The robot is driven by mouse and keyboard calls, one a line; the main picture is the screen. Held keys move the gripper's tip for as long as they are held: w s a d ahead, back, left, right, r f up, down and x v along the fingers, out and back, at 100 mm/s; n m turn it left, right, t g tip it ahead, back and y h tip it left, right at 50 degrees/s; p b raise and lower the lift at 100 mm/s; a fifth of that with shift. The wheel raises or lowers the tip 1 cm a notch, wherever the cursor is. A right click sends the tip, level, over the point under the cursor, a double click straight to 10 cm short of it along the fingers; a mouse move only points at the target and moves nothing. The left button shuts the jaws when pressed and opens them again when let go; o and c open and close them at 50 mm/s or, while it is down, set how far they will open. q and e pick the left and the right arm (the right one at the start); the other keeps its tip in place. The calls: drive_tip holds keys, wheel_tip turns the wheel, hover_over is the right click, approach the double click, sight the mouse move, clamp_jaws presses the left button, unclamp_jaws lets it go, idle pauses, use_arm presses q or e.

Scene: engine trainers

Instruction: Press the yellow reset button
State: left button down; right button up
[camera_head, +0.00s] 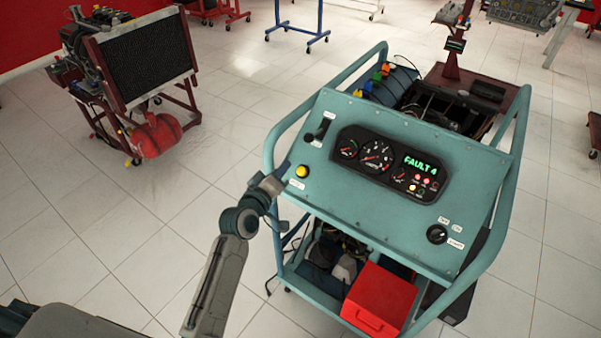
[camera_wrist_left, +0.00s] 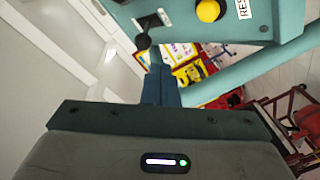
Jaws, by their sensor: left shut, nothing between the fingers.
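The yellow reset button (camera_head: 302,171) sits at the left edge of the teal control panel (camera_head: 290,205), above a small white label. In the left wrist view the yellow button (camera_wrist_left: 208,10) is at the top, beside a label reading "RES", cut off by the frame. My left gripper (camera_head: 284,167) is just left of the button in the head view, its fingers shut and empty. In the left wrist view its blue fingertips (camera_wrist_left: 159,72) point up, below and left of the button, apart from it. My right gripper is not in view.
A black lever (camera_head: 322,129) stands above the button on the panel; its knob (camera_wrist_left: 143,41) shows near my fingertips. A gauge cluster (camera_head: 378,160) reads "FAULT 4". A black rotary knob (camera_head: 437,234) is at lower right. Teal frame tubes (camera_head: 276,140) border the panel. A red box (camera_head: 380,297) sits below.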

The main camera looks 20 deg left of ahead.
sight(302, 171)
use_arm(q)
drive_tip(key=w+f+b, duration=0.2)
drive_tip(key=w+d+f+b, duration=0.1)
drive_tip(key=f+b, duration=0.1)
drive_tip(key=f, duration=0.1)
drive_tip(key=shift+w+d, duration=0.2)
drive_tip(key=shift+w, duration=0.2)
drive_tip(key=shift+w+d+f+b, duration=0.15)
drive_tip(key=shift+w+f+b, duration=0.2)
drive_tip(key=shift+b, duration=0.3)
drive_tip(key=shift+w, duration=0.2)
drive_tip(key=shift+d+f, duration=0.1)
idle(0.9)
drive_tip(key=shift+w+f+b, duration=0.25)
drive_tip(key=shift+w+b, duration=0.05)
